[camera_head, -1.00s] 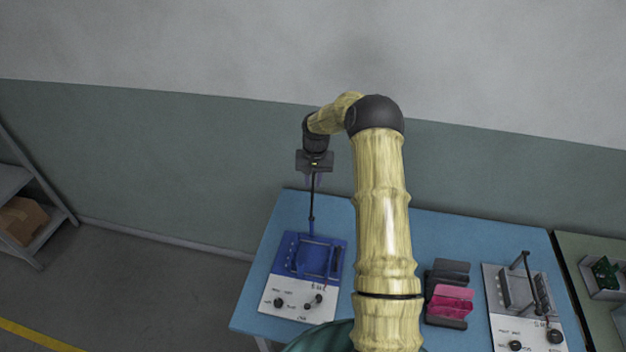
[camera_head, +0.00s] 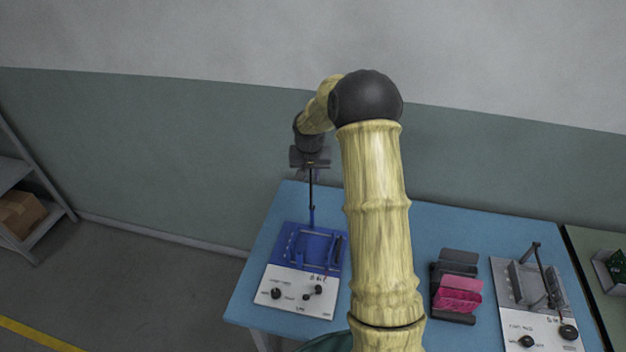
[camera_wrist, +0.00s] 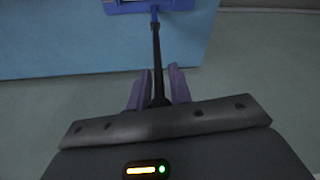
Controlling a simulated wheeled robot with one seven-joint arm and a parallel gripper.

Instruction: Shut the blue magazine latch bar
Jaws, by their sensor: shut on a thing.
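The blue magazine (camera_head: 297,247) sits in a white-fronted fixture (camera_head: 283,292) at the left end of the blue table. Its latch bar (camera_head: 311,190), a thin dark rod with a blue lower part, stands up nearly straight from the back of the magazine. My gripper (camera_head: 311,175) is above and behind the magazine, at the bar's upper end. In the wrist view, the purple fingers of my gripper (camera_wrist: 157,76) are closed around the dark bar (camera_wrist: 156,45), which runs to the blue magazine (camera_wrist: 130,7) at the top edge.
A second fixture with a grey magazine (camera_head: 520,283) and dark bar stands at the right. A dark rack with pink pieces (camera_head: 460,292) lies between the fixtures, right of my arm. A wall rises behind the table (camera_head: 420,225). A shelf with a box (camera_head: 20,212) is far left.

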